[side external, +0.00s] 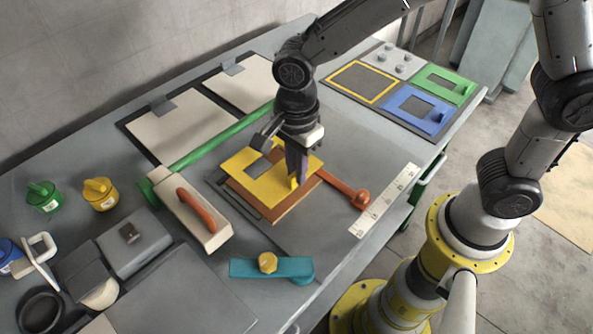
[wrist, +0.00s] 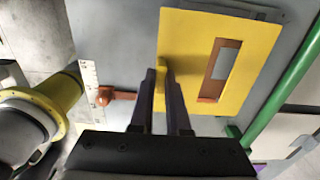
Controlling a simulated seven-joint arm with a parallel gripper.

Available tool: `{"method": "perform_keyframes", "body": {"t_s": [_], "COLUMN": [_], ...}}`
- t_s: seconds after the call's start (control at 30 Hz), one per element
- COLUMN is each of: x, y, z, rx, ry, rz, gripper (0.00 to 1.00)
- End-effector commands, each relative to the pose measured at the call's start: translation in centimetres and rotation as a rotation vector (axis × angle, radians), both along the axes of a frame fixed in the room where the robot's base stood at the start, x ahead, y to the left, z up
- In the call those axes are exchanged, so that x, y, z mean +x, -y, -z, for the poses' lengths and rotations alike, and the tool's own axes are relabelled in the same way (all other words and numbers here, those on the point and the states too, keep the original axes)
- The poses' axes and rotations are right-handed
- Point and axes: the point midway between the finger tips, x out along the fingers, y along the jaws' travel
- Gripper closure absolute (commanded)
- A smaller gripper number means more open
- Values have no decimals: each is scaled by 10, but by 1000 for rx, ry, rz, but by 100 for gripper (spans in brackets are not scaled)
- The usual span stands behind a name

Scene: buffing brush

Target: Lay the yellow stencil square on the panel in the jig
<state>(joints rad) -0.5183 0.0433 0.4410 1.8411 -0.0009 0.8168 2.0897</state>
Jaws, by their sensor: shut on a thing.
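The yellow stencil square (side external: 250,183) has a rectangular window and a raised yellow tab. My gripper (side external: 297,176) is shut on the tab and holds the stencil roughly level over the jig (side external: 235,201). The brown panel (side external: 291,209) lies in the jig under the stencil, its front edges showing past it. Whether the stencil touches the panel or hovers just above it, I cannot tell. In the wrist view, my gripper (wrist: 161,72) pinches the tab of the stencil (wrist: 190,42). Brown panel (wrist: 209,90) and a grey patch show through the window.
An orange lever (side external: 344,190) sticks out right of the jig, near a white scale strip (side external: 384,201). A cream block with an orange handle (side external: 197,216) and a green bar (side external: 222,138) lie left. A teal tool (side external: 272,268) lies in front. Blue (side external: 418,108) and green (side external: 445,84) stencils lie behind right.

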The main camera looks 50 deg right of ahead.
Motion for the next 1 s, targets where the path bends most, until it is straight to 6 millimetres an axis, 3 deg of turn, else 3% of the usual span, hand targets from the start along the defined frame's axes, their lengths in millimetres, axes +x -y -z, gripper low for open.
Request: {"method": "perform_keyframes", "body": {"t_s": [0.1,0.9,0.93,1.0], "x": [0,0,0,0], "y": [0,0,0,0], "z": [10,22,22,22], "rx": [1,1,1,1], "ry": [1,2,2,2], "rz": [0,0,0,0], "gripper": [100,100,84,72]}}
